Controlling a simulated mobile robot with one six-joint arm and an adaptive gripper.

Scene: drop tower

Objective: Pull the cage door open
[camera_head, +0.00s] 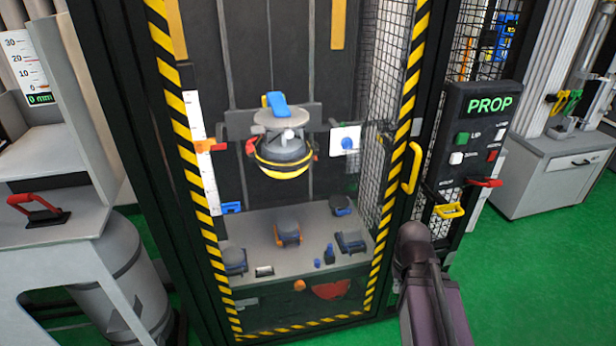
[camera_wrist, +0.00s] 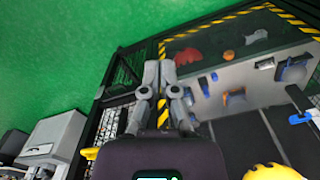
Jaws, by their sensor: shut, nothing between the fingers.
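The cage door (camera_head: 397,130) has a black and yellow striped border around a clear pane and appears closed in the head view. Its yellow handle (camera_head: 412,167) is upright on the right border. My gripper (camera_wrist: 158,72) shows in the wrist view with its grey fingers together and nothing between them. It is in front of the striped border (camera_wrist: 163,105), apart from the handle as far as I can tell. A yellow piece (camera_wrist: 90,153) is at the lower left there; I cannot tell whether it is the handle. The head view shows my arm but not the fingers.
A black control panel (camera_head: 478,125) reading PROP stands right of the door, with a yellow loop (camera_head: 449,211) and a red lever (camera_head: 484,183) below. A grey cabinet (camera_head: 555,175) is farther right. A grey bench (camera_head: 60,240) is left. Green floor is clear at lower right.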

